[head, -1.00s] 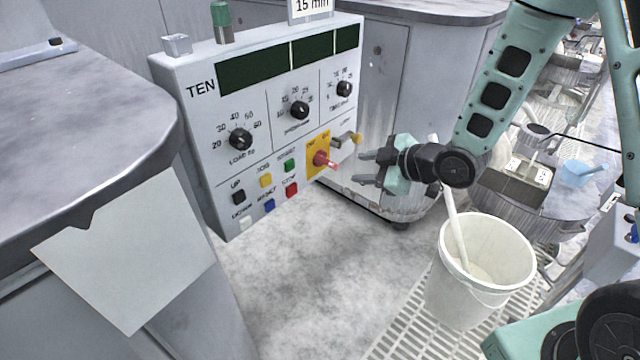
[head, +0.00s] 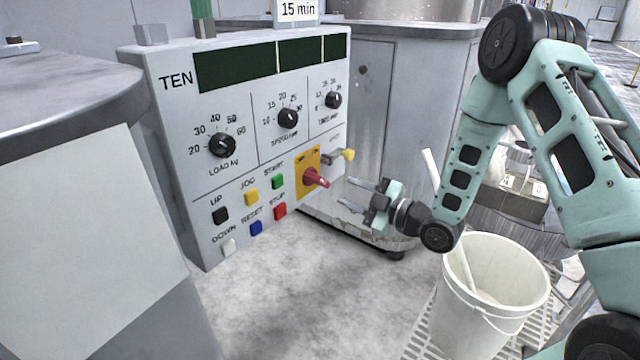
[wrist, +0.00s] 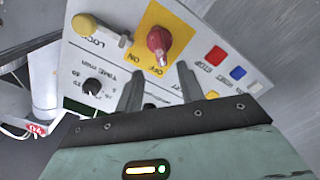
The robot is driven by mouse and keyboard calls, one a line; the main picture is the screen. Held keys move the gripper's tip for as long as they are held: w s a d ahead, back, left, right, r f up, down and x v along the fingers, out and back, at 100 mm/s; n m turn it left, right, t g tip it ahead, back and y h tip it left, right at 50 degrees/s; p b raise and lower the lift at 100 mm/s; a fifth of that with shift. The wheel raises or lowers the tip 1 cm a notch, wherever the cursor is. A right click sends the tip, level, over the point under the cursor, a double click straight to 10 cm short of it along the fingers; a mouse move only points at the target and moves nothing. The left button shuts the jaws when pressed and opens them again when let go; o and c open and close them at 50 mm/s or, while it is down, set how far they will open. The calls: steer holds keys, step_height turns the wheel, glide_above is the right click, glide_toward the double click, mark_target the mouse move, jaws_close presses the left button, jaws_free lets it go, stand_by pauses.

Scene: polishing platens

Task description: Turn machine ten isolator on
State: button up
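The panel marked TEN (head: 178,130) carries a red rotary isolator handle (head: 314,178) on a yellow plate (head: 300,187) at its lower right. In the wrist view the red handle (wrist: 159,41) lies beyond and between my fingertips, on the yellow plate (wrist: 150,62) lettered ON and OFF. The handle's grip points roughly at the OFF lettering side, but its exact setting is hard to tell. My gripper (head: 352,194) is open and empty, just right of the handle and apart from it. Its two fingers (wrist: 158,85) also show in the wrist view.
A yellow-ended lock lever (head: 347,155) juts out just right of the isolator. Green (head: 277,182) and red (head: 280,211) buttons sit left of it. A white bucket (head: 492,330) with a stick stands below my arm. The floor before the panel is clear.

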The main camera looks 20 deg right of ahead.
mark_target(324, 182)
steer(key=b+x, duration=0.1)
steer(key=x, duration=0.8)
steer(key=shift+w+a, duration=0.25)
jaws_close()
